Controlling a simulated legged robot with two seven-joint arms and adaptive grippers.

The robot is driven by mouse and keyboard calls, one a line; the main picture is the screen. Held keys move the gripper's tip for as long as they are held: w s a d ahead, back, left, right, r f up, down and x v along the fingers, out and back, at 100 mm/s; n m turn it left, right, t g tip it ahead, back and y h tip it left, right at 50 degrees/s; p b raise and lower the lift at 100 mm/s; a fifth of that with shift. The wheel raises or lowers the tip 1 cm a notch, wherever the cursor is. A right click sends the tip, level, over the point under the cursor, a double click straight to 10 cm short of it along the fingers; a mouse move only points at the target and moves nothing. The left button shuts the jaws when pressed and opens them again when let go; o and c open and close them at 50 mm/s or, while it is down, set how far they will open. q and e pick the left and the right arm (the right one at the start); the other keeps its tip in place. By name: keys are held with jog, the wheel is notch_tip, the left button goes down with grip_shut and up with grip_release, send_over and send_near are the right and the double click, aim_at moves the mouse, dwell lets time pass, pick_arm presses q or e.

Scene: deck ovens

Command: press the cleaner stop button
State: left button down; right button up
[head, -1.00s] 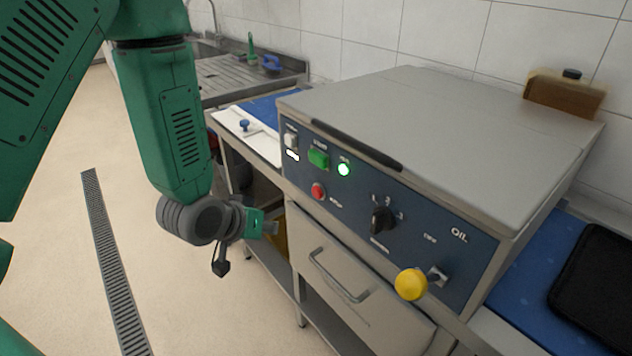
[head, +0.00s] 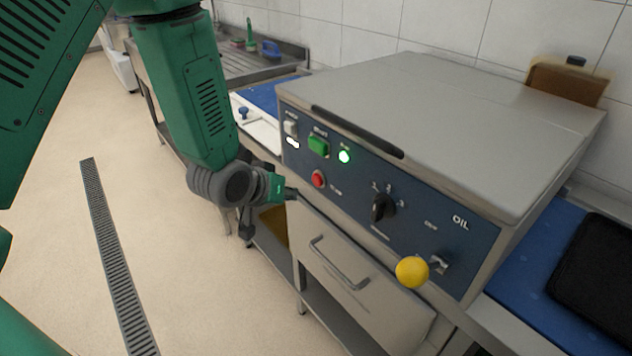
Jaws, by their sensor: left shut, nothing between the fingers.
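The red stop button (head: 318,179) is on the dark blue control panel (head: 340,205) of the steel machine, below the green start button (head: 319,145). A lit green lamp (head: 344,156) is to the right of the start button. My left gripper (head: 291,193) is shut and empty. Its tip appears just left of and slightly below the red button, near the panel's left edge; the gap in depth is hard to judge. My right gripper is not in view.
A black rotary knob (head: 383,207) and a yellow ball-ended lever (head: 412,272) stick out from the panel's right part. A drawer handle (head: 338,264) is below. A black bar handle (head: 355,131) runs along the lid's front edge. Open floor lies left.

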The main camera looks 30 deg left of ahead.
aim_at(309, 183)
pick_arm(q)
jog(key=shift+w+d, duration=0.25)
jog(key=shift+w, duration=0.35)
jog(key=shift+w+d, duration=0.3)
jog(key=shift+w, duration=0.3)
jog(key=shift+w+d, duration=0.25)
jog(key=shift+w, duration=0.35)
jog(key=shift+w, duration=0.1)
jog(key=shift+w+d+r+p, duration=0.1)
jog(key=shift+w+d+p, duration=0.05)
jog(key=shift+w+p, duration=0.15)
jog(key=shift+w+d, duration=0.2)
jog(key=shift+w, duration=0.25)
dwell(0.8)
jog(key=shift+s, duration=0.1)
jog(key=shift+s+a+p, duration=0.3)
jog(key=shift+s+a, duration=0.1)
jog(key=shift+s, duration=0.4)
jog(key=shift+s+a+p, duration=0.1)
jog(key=shift+s+a, duration=0.2)
jog(key=shift+s, duration=0.45)
jog(key=shift+s+a+p, duration=0.1)
jog(key=shift+s+a, duration=0.25)
jog(key=shift+s, duration=0.45)
jog(key=shift+s+a+p, duration=0.1)
jog(key=shift+s+a, duration=0.2)
jog(key=shift+s, duration=0.45)
